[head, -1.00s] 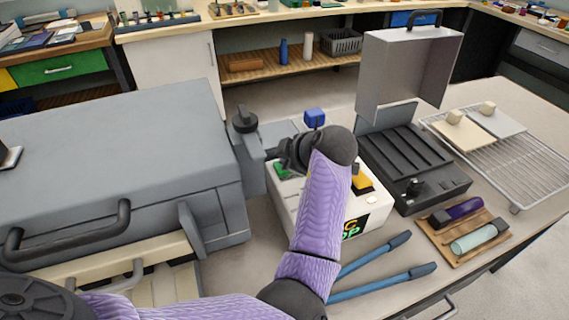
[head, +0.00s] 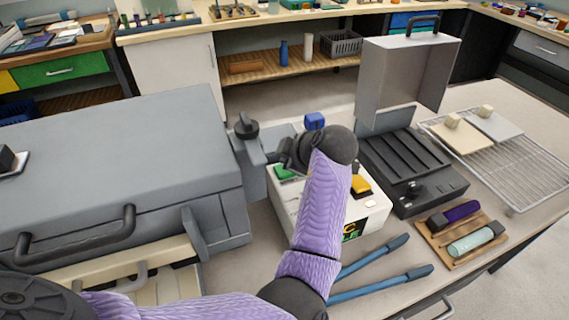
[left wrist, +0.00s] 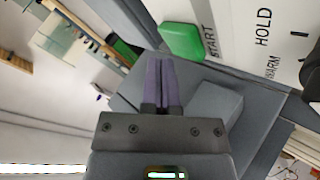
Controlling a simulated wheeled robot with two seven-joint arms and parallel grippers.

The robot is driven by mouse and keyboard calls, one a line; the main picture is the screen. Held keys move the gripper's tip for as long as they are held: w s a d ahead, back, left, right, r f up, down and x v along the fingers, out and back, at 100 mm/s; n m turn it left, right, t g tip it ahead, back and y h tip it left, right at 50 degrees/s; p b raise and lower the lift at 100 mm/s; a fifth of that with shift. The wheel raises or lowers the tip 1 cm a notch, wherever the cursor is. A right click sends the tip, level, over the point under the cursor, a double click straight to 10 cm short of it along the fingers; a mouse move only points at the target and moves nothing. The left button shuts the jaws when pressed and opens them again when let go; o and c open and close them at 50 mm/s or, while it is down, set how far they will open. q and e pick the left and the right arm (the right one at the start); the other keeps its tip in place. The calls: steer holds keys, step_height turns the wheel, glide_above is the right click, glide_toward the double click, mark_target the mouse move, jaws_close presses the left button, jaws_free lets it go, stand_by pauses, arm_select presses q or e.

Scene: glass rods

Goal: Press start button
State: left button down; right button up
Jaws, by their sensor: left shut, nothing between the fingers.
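The green start button (head: 286,172) sits on the white control box (head: 287,203), partly beside my left gripper in the head view. In the left wrist view the green button (left wrist: 181,40) has the word START printed beside it. My left gripper (left wrist: 160,62) is shut, with its two purple fingers together and nothing between them. In the picture its tips lie just below and left of the button; I cannot tell whether they touch it. In the head view the fingertips are hidden behind the dark wrist. My right gripper is not in view.
A large grey lidded machine (head: 110,150) stands left of the box. A yellow button (head: 361,185) and a blue knob (head: 314,121) are close by. Blue-handled tongs (head: 375,285) lie in front. A black ribbed unit (head: 410,165) and wire rack (head: 515,170) stand right.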

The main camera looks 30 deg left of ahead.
arm_select(q)
step_height(320, 180, up, 5)
steer(key=p, duration=0.4)
stand_by(0.3)
steer(key=shift+r, duration=0.15)
stand_by(0.4)
